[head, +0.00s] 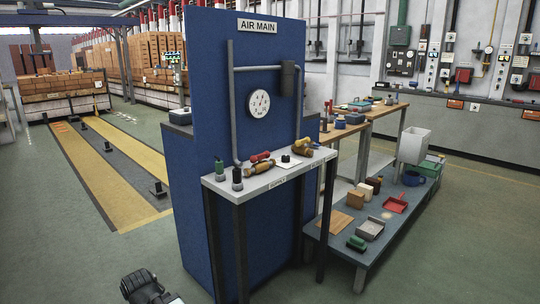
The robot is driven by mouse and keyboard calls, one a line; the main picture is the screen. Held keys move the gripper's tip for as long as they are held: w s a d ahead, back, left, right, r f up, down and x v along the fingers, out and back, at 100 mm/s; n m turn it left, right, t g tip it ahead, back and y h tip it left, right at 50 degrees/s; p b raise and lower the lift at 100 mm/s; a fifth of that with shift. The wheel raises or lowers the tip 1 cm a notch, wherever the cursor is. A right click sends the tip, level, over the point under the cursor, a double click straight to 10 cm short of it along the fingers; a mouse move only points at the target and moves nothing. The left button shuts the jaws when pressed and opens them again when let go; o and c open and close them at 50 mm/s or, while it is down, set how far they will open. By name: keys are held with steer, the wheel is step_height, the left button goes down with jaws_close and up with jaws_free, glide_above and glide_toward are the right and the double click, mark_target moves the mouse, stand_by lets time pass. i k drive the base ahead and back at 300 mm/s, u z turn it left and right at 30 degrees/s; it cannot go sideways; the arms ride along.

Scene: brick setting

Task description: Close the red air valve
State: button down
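A valve with a red handle (260,157) and a brass body (264,166) lies along the grey shelf (225,185) in front of the blue AIR MAIN panel (220,100). A second brass fitting (302,151) sits to its right, with some red beside it. The exact angle of the red handle to its pipe is too small to tell. A dark part of my arm (140,286) shows at the bottom edge, low and well apart from the valve. My gripper's fingers cannot be made out there.
Black and green fittings (237,178) stand at the shelf's left end. A gauge (259,104) and grey pipes are on the panel. A low bench (340,247) with a red dustpan (395,205) and small items stands right of the shelf. The floor (90,240) at left is open.

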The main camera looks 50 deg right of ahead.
mark_target(266, 154)
steer(key=u, duration=0.1)
steer(key=i, duration=0.95)
steer(key=z, duration=0.05)
